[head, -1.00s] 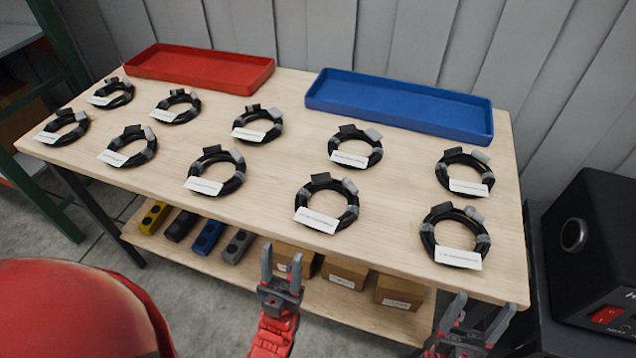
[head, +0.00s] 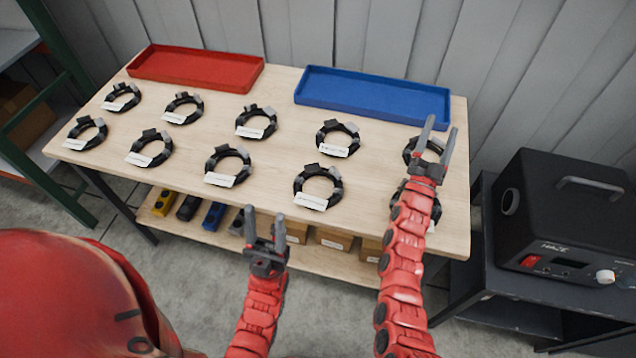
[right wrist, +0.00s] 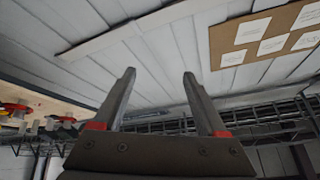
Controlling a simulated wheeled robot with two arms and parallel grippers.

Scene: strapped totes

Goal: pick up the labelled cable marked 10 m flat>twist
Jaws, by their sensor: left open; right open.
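Several coiled black cables with white labels lie in two rows on the wooden table (head: 270,185). The label print is too small to read, so I cannot tell which is marked 10 m flat>twist. One cable (head: 318,187) lies in the front row, and another (head: 338,139) lies behind it. My right gripper (head: 438,146) is open and empty, above the right end of the table, partly hiding the two rightmost cables (head: 411,152). In the right wrist view its fingers (right wrist: 160,95) are apart with nothing between them. My left gripper (head: 265,234) is open and empty, in front of the table's front edge.
A red tray (head: 195,82) and a blue tray (head: 372,112) stand empty along the table's back. The lower shelf holds small coloured devices (head: 188,208) and cardboard boxes (head: 333,238). A black machine (head: 565,215) stands to the right. A wall is behind the table.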

